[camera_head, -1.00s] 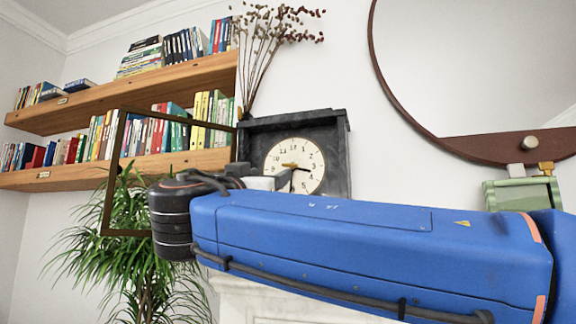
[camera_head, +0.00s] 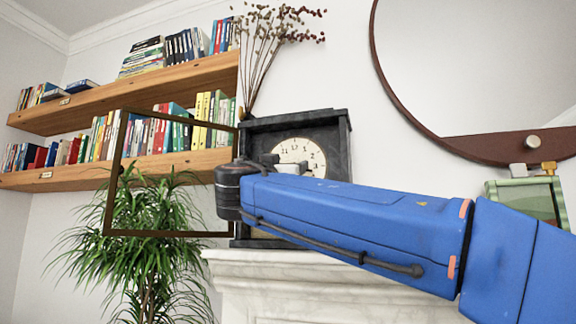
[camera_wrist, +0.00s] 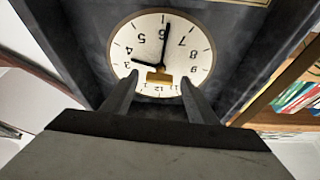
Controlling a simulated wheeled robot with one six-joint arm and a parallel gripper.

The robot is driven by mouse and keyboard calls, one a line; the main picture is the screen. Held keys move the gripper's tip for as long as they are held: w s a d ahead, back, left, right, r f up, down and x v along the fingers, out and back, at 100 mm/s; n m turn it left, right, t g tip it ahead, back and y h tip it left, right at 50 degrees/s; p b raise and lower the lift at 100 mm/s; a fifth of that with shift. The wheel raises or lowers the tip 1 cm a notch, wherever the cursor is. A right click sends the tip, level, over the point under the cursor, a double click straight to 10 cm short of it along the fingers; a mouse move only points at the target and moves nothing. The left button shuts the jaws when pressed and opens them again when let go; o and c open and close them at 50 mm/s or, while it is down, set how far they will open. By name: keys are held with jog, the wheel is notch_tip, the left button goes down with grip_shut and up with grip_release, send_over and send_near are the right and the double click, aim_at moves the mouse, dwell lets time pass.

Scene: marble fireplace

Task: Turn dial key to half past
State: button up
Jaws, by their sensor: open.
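The dark clock (camera_head: 341,150) stands on the mantel, and its pale round dial (camera_head: 305,148) is partly hidden behind my arm. In the wrist view the dial (camera_wrist: 190,52) appears upside down. A brass key (camera_wrist: 159,77) sits at the dial's centre. The long black hand points up to about the 6, and the short hand points left, near the 3 and 4. My gripper (camera_wrist: 159,78) is open, with one dark finger on each side of the key. I cannot tell whether either finger touches it. In the head view my wrist mostly hides the gripper.
A thin brown frame (camera_head: 113,178), which looks like the clock's open door, stands left of the clock. Bookshelves (camera_head: 140,88) and a leafy plant (camera_head: 150,240) are at left. Dried stems (camera_head: 262,60) rise behind the clock. A round mirror (camera_head: 390,85) hangs at right above the marble mantel (camera_head: 330,285).

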jog(key=shift+w+d+r, duration=0.1)
jog(key=shift+w, duration=0.05)
jog(key=c, duration=1.1)
jog(key=shift+o, duration=0.2)
jog(key=shift+n+y, duration=0.3)
jog(key=shift+n, duration=0.2)
jog(key=shift+n+t, duration=0.3)
jog(key=shift+n, duration=0.1)
